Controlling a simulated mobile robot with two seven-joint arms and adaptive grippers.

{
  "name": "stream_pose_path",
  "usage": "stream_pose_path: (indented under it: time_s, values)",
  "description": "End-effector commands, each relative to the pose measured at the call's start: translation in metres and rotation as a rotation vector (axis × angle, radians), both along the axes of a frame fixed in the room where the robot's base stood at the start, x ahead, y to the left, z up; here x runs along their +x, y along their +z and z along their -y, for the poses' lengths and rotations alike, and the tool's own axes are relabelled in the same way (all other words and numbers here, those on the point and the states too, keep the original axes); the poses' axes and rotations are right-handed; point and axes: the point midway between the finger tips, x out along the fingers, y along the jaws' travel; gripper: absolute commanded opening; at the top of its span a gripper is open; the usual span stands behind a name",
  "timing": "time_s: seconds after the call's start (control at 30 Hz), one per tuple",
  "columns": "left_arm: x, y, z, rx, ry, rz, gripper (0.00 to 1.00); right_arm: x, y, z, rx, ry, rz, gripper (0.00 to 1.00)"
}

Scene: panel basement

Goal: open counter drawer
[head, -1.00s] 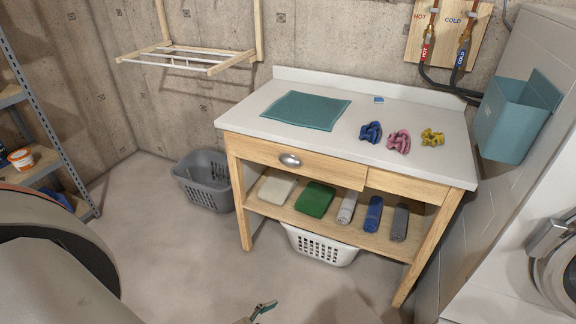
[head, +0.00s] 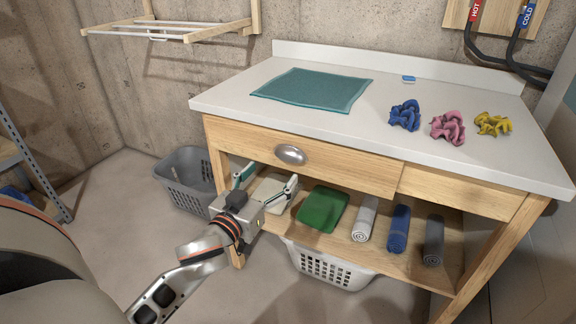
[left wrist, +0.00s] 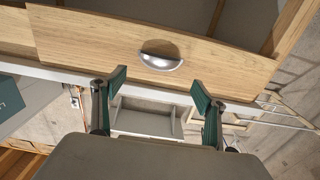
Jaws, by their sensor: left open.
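The counter drawer (head: 335,163) has a light wood front with a silver cup handle (head: 290,154), and it looks shut in the head view. My left gripper (head: 266,178) is open and empty, just below and in front of the handle. In the left wrist view the gripper's two teal fingertips (left wrist: 160,88) are spread apart. The handle (left wrist: 161,61) lies beyond them, roughly midway between, apart from both. The drawer front (left wrist: 100,42) also fills the upper part of that view. My right gripper is not in view.
The white counter top (head: 230,96) holds a teal mat (head: 312,90) and crumpled blue, pink and yellow cloths. The shelf below holds a green folded cloth (head: 322,206) and rolled towels. A grey basket (head: 185,180) stands at left, a white basket (head: 325,268) under the shelf.

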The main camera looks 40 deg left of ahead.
Motion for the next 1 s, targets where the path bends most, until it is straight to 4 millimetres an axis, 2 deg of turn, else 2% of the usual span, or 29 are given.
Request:
stream_pose_path:
  time_s: [0.4,0.6,0.87,0.9,1.0]
  values:
    - [0.055,-0.001,-0.012,0.003,-0.002,-0.002,0.72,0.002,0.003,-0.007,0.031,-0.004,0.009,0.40]
    - [0.066,0.000,-0.015,0.003,-0.001,-0.002,0.72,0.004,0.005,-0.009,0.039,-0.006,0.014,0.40]
    - [0.067,0.001,-0.015,0.002,-0.001,-0.001,0.72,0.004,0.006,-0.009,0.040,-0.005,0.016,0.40]
    - [0.067,0.001,-0.016,0.002,-0.001,-0.001,0.67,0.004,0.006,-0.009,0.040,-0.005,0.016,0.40]
    - [0.067,0.001,-0.016,0.002,-0.001,-0.001,0.41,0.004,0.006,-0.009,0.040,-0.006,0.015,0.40]
